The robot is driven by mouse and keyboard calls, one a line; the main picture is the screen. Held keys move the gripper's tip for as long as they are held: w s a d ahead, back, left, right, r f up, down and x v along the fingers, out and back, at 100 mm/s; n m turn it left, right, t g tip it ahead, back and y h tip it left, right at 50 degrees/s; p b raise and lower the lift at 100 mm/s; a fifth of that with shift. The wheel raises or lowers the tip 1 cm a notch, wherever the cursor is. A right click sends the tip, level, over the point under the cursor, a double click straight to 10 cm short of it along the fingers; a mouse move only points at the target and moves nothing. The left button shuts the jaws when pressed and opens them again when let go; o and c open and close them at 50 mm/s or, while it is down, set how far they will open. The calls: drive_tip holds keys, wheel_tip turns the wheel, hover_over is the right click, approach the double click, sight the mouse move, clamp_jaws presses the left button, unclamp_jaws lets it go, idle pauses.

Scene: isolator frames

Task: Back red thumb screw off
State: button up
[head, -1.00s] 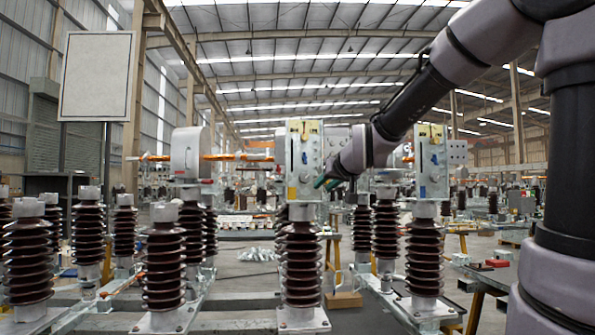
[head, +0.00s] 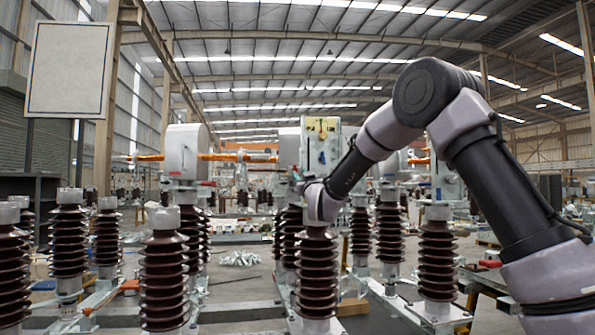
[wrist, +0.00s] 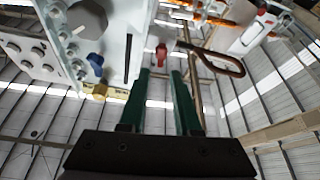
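The red thumb screw (wrist: 161,55) shows in the wrist view, near the upper middle, beside the edge of a pale metal plate (wrist: 117,35). My gripper (wrist: 161,76) has two green fingers, parallel and apart, with nothing between them. The screw appears just past the fingertips, roughly in line with the gap; I cannot tell how far beyond, and no contact shows. A blue thumb screw (wrist: 95,63) sits left of the fingers on the plate. In the head view my arm reaches to the white box (head: 321,150) on the insulator; the fingers and red screw are hidden there.
A brass-coloured fitting (wrist: 96,91) is at lower left. Brown ribbed insulators (head: 317,275) stand around my arm. A blank board (head: 68,68) stands at left.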

sight(296, 169)
drive_tip(key=x, duration=0.6)
drive_tip(key=shift+a, duration=0.1)
clamp_jaws()
